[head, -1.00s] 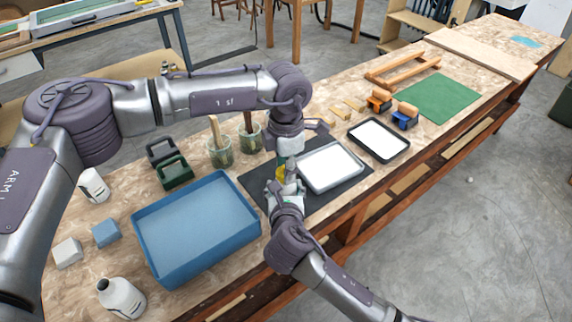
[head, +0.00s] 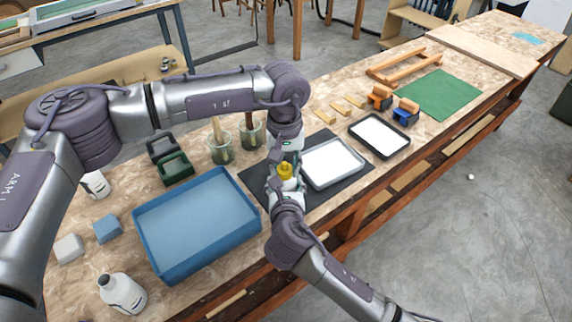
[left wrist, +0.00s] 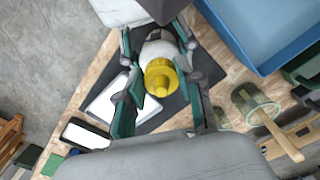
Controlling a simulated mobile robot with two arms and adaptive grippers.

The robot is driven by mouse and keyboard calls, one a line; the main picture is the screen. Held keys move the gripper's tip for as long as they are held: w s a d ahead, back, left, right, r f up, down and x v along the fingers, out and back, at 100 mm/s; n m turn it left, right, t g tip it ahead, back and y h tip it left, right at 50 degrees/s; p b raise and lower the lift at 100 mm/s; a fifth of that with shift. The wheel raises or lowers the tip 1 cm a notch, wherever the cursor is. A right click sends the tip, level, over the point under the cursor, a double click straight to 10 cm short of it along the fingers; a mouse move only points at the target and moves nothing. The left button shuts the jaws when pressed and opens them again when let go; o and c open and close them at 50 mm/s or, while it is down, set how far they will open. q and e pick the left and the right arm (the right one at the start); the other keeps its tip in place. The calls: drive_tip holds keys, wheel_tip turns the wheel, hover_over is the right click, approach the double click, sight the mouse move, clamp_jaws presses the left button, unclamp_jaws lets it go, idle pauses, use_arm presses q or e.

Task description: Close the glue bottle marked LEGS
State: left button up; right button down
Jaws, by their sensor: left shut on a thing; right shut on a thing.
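A white bottle with a yellow cap (head: 286,171) stands upright over the dark mat (head: 255,182); its marking is not readable. My right gripper (head: 286,186) is shut on the bottle's body from the front. My left gripper (head: 277,160) reaches down from above, its fingers around the cap. In the left wrist view the yellow cap (left wrist: 160,76) sits between the left fingers, with the white bottle shoulder behind it. The cap is at the bottle's top; I cannot tell how tightly it sits. The fingers hide most of the bottle.
A blue tray (head: 137,238) stands left of the mat. A tray with a white sheet (head: 333,163) lies close on the right. Two jars with brushes (head: 221,152) stand behind. Other white bottles (head: 122,296) are at the left. The table's front edge is near my right arm.

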use_arm(q)
drive_tip(key=m, duration=0.4)
drive_tip(key=shift+a+m, duration=0.1)
drive_tip(key=shift+m, duration=0.3)
drive_tip(key=m, duration=0.6)
drive_tip(key=shift+w+a, duration=0.1)
drive_tip(key=shift+w, duration=0.05)
drive_tip(key=o, duration=0.7)
drive_tip(key=shift+r, duration=0.1)
drive_tip(key=shift+r, duration=2.15)
drive_tip(key=shift+c, duration=0.5)
